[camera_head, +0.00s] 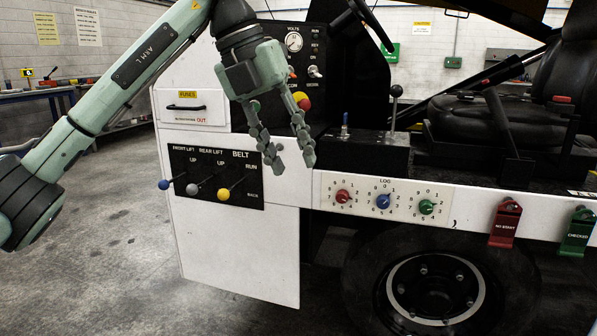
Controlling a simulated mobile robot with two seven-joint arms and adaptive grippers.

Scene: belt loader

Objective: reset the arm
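My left arm (150,62) comes in from the left, reaches up past the top edge and bends down again. Its gripper (292,168) hangs in front of the belt loader's side panel, fingers pointing down. The two fingers are apart with nothing between them. The fingertips are to the right of the black lever panel (190,165) and above the left end of the LOG dial strip (362,203). I cannot tell whether they touch the panel. The gripper covers part of the volts panel (318,50). My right gripper is not in view.
The lever panel has blue (164,184), grey (192,189) and yellow (223,195) knobs. A red button (303,102) sits behind the gripper. Red (506,224) and green (577,232) tags hang at right. A steering wheel, upright lever (396,92) and seat (480,130) stand above. Open floor lies left.

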